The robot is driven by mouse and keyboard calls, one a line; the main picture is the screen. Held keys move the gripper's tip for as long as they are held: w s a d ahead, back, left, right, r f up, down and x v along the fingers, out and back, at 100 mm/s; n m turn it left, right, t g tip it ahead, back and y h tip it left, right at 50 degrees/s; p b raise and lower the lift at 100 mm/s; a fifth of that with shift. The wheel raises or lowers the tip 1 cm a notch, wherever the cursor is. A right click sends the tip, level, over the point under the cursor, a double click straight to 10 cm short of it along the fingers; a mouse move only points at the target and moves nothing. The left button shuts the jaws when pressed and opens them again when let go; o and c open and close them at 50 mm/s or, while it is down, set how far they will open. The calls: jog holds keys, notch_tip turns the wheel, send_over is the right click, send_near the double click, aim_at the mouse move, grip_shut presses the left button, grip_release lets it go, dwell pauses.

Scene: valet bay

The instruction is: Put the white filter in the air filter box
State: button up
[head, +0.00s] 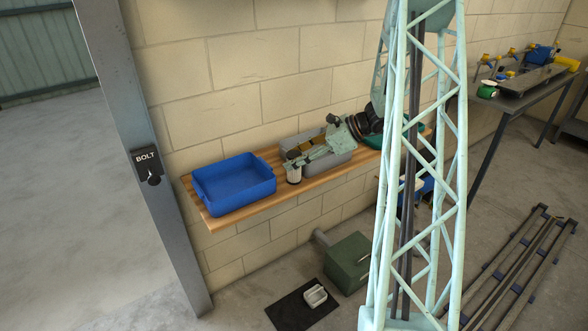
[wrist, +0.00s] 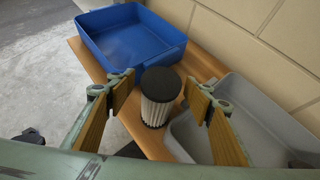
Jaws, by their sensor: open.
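The white filter (wrist: 158,104), a pleated cylinder with a black cap, stands upright on the wooden shelf (wrist: 95,62) in the wrist view. It also shows small in the head view (head: 294,175), beside the blue bin. My gripper (wrist: 168,97) is open, with its two tan-padded fingers on either side of the filter and a visible gap on both sides. In the head view my gripper (head: 296,158) is low over the shelf at the filter. No box is marked as the air filter box, so I cannot tell which it is.
An empty blue bin (head: 235,184) stands at the shelf's left end. A grey bin (wrist: 243,98) is close right of the filter, partly behind my gripper. A green box (head: 348,262) and a black mat (head: 290,314) with a small pale container (head: 315,296) are on the floor.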

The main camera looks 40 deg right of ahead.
jog(key=c, duration=1.1)
jog(key=shift+o, duration=0.2)
jog(key=shift+r+p, duration=1.15)
jog(key=shift+r, duration=3.85)
